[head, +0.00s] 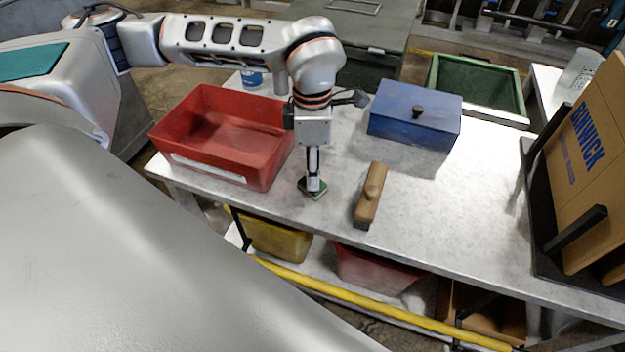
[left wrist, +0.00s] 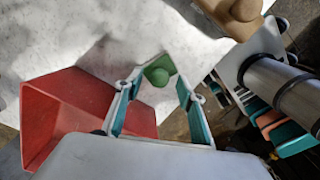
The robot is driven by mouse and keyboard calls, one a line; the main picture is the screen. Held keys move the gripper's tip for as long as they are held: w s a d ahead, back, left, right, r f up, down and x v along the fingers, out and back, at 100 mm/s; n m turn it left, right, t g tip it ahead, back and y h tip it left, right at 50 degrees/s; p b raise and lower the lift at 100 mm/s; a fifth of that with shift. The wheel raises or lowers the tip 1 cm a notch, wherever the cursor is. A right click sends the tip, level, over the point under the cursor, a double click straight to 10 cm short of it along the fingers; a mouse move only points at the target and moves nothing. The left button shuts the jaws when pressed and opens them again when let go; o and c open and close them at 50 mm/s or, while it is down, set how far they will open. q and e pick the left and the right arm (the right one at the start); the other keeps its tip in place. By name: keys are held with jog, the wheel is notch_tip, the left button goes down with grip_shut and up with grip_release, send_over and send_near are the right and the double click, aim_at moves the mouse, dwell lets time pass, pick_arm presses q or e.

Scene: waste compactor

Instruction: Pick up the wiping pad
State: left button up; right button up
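In the left wrist view the pad (left wrist: 159,75) shows between the tips of my left gripper (left wrist: 160,84). My right gripper is not in view.
Cardboard (head: 585,170) stands at the right end. The table's right middle is clear.

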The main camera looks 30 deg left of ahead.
pick_arm(q)
notch_tip(320, 180, down, 2)
jog(key=shift+f, duration=0.1)
grip_shut()
jog(key=shift+r, duration=0.2)
notch_tip(320, 180, up, 20)
dwell(0.7)
jog(key=shift+f, duration=0.1)
jog(key=c, duration=1.1)
grip_release()
